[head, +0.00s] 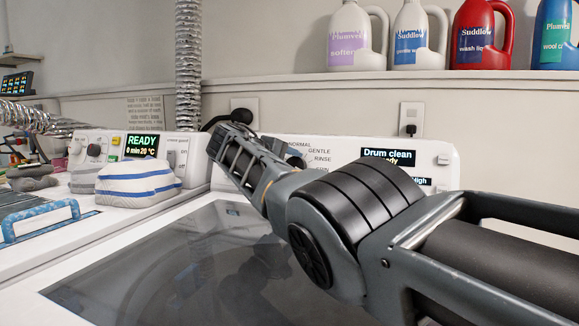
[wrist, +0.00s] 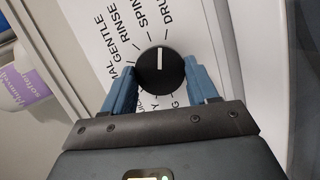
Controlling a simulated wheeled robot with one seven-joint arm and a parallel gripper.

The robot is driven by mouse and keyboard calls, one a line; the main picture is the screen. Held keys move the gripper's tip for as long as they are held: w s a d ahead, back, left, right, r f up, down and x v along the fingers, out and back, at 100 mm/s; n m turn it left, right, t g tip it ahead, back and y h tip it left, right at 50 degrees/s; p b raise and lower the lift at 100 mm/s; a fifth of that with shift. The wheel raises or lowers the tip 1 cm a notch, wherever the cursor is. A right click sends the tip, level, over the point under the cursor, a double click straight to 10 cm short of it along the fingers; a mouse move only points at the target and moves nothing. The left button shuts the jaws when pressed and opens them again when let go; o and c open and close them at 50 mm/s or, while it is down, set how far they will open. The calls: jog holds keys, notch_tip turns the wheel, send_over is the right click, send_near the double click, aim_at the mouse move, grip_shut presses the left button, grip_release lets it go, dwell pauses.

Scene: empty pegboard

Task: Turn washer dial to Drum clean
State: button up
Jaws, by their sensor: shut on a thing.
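The washer dial (wrist: 160,72) is a round black knob with a white pointer line, on a white panel with printed settings around it. In the wrist view the blue fingers of my gripper (wrist: 160,80) are closed on it from both sides. Its pointer is upright in that view, toward the SPIN and DRUM labels; which tick it meets is hard to tell. In the head view the washer display (head: 388,160) reads "Drum clean". There my arm and gripper (head: 232,150) reach across to the washer panel (head: 440,180) and hide the dial.
A dark glass lid (head: 150,270) lies below my arm. At left a second machine's display (head: 142,146) reads READY, with a folded white and blue cloth (head: 138,182) before it. Several detergent bottles (head: 355,38) stand on the shelf above. A silver duct (head: 188,60) runs up the wall.

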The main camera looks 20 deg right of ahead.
jog(key=shift+m, duration=0.5)
dwell(0.3)
jog(key=o, duration=1.1)
jog(key=shift+c, duration=0.2)
jog(key=p+v, duration=0.1)
jog(key=v, duration=0.6)
jog(key=shift+s+a+r, duration=0.2)
jog(key=shift+a+r, duration=0.05)
jog(key=shift+r, duration=0.05)
